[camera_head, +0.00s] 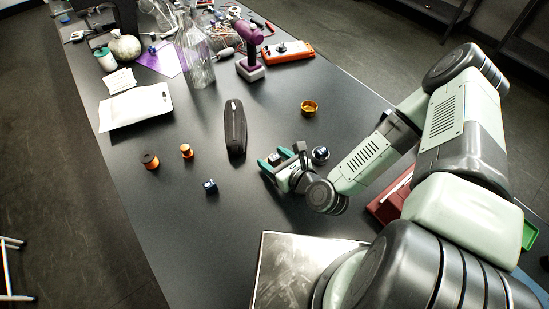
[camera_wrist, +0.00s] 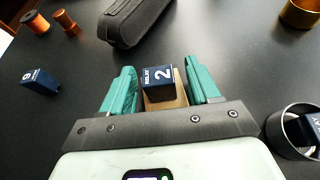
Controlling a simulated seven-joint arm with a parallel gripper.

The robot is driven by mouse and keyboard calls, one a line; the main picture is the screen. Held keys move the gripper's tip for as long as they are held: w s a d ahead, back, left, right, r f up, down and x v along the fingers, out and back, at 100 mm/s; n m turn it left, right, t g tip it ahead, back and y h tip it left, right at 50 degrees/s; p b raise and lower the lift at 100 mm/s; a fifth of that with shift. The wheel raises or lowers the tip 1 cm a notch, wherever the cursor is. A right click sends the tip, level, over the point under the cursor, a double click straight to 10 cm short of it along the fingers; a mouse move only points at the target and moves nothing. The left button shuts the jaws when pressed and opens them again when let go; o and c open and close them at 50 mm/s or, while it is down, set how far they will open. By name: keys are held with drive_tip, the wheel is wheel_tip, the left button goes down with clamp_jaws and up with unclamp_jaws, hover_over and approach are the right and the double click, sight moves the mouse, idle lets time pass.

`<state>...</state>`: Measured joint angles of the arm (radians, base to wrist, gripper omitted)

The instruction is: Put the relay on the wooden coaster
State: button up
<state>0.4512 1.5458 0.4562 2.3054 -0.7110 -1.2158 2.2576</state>
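A dark blue relay block marked "RELAY 2" (camera_wrist: 158,80) sits on a small brown wooden piece, apparently the coaster (camera_wrist: 166,104), in the wrist view. My gripper (camera_wrist: 160,68) has its teal fingers apart on either side of them, with a visible gap beside the relay. In the head view my gripper (camera_head: 275,159) is low over the table, and the relay (camera_head: 274,157) shows small between its fingers. The coaster is mostly hidden there. A second dark blue block (camera_wrist: 40,81) stands alone to the left, also in the head view (camera_head: 210,186).
A metal round dish (camera_head: 320,154) right of my gripper holds another dark labelled block (camera_wrist: 313,128). A black case (camera_head: 235,128), orange spools (camera_head: 150,160) and an amber ring-shaped dish (camera_head: 309,107) stand around. The table's front left is mostly clear.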

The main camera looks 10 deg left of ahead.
drive_tip(key=shift+r, duration=0.2)
drive_tip(key=v, duration=0.7)
drive_tip(key=shift+s+d+r, duration=0.1)
drive_tip(key=shift+s+d, duration=0.05)
drive_tip(key=shift+s, duration=0.05)
